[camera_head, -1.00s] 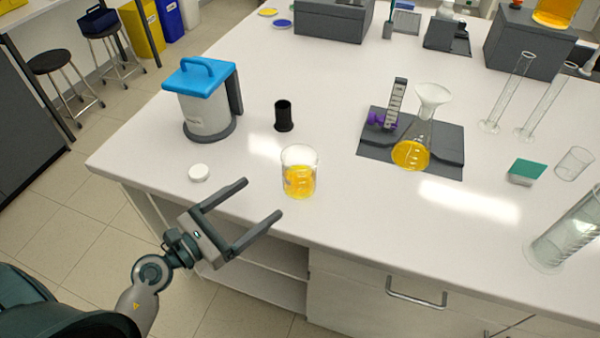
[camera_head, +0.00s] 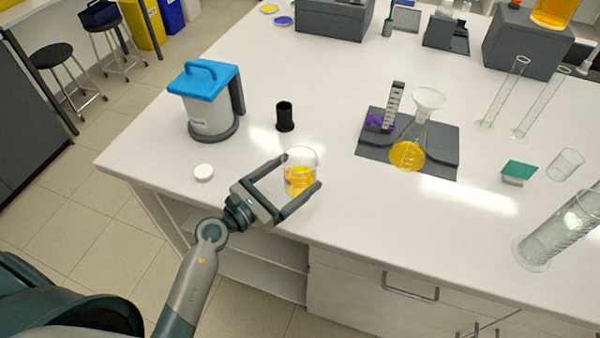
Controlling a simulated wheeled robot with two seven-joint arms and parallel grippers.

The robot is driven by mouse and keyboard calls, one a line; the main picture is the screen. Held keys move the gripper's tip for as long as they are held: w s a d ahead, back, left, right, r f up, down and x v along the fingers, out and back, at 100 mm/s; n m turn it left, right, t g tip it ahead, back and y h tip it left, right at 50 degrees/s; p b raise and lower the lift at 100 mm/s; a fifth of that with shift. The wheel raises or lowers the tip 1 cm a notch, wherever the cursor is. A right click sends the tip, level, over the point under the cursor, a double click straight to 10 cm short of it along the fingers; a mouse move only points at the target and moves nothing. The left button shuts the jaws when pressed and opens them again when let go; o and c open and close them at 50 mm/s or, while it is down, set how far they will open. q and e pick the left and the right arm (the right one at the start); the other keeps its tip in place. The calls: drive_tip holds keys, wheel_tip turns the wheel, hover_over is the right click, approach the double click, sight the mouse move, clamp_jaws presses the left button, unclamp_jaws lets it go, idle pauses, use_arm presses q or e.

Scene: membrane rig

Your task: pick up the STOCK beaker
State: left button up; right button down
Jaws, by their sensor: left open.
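A clear glass beaker (camera_head: 300,176) with yellow-orange liquid stands upright near the front edge of the white bench. No STOCK label can be read on it from here. My left gripper (camera_head: 301,171) is open, with one finger reaching along the beaker's left and far side and the other across its near right side. The beaker appears to lie between the fingers; I cannot tell whether either finger touches it. My right gripper is not in view.
A white cap (camera_head: 203,172) lies left of the gripper. A black cylinder (camera_head: 285,117) and a blue-lidded container (camera_head: 207,102) stand behind. A flask (camera_head: 408,150) with yellow liquid sits on a dark mat (camera_head: 440,165) to the right. The bench (camera_head: 400,210) is clear at front centre.

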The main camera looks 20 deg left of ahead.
sight(311, 165)
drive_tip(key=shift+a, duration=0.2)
use_arm(q)
drive_tip(key=shift+w, duration=0.1)
drive_tip(key=shift+w+d+r+p, duration=0.15)
drive_tip(key=shift+w+d+p, duration=0.05)
drive_tip(key=shift+d+p, duration=0.1)
drive_tip(key=p+x, duration=0.1)
drive_tip(key=x, duration=0.2)
drive_tip(key=shift+w+d+p, duration=0.3)
drive_tip(key=shift+p, duration=0.1)
drive_tip(key=shift+w+d, duration=0.15)
drive_tip(key=shift+w, duration=0.1)
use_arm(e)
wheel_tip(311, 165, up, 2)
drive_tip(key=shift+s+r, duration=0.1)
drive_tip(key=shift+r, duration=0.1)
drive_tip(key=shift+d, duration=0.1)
use_arm(q)
drive_tip(key=shift+c, duration=0.2)
